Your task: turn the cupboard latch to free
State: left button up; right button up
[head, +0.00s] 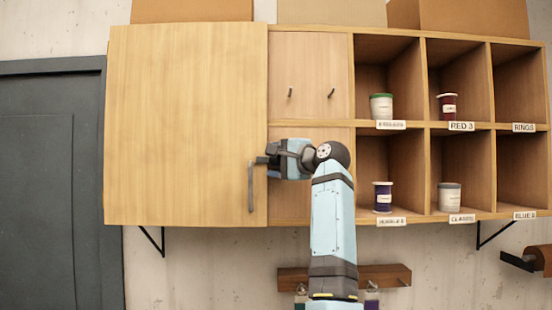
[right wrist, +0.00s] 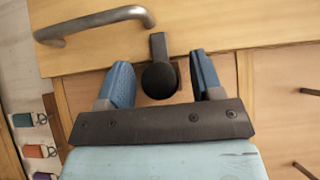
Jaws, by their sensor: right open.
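The cupboard door (head: 185,120) is a large, plain wooden panel, shut, with a grey metal bar handle (head: 250,186) near its right edge. The handle also shows at the top left of the right wrist view (right wrist: 95,22). The latch (right wrist: 158,78) is a black round knob with a short flat arm that reaches across the seam onto the door. In the head view my right gripper largely hides it. My right gripper (head: 272,160) is at the latch, its two blue fingers (right wrist: 160,72) open, one on each side of the knob, with gaps visible. My left gripper is not in view.
Right of the door are panels with small dark pegs (head: 331,93) and open cubbies with labelled pots (head: 381,106). Boxes (head: 460,18) stand on top. A wooden rack (head: 385,276) with hanging tags is below. A dark grey door (head: 45,180) is at far left.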

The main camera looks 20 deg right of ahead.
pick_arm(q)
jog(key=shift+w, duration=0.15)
pick_arm(e)
jog(key=shift+c, duration=0.6)
jog(key=c, duration=0.8)
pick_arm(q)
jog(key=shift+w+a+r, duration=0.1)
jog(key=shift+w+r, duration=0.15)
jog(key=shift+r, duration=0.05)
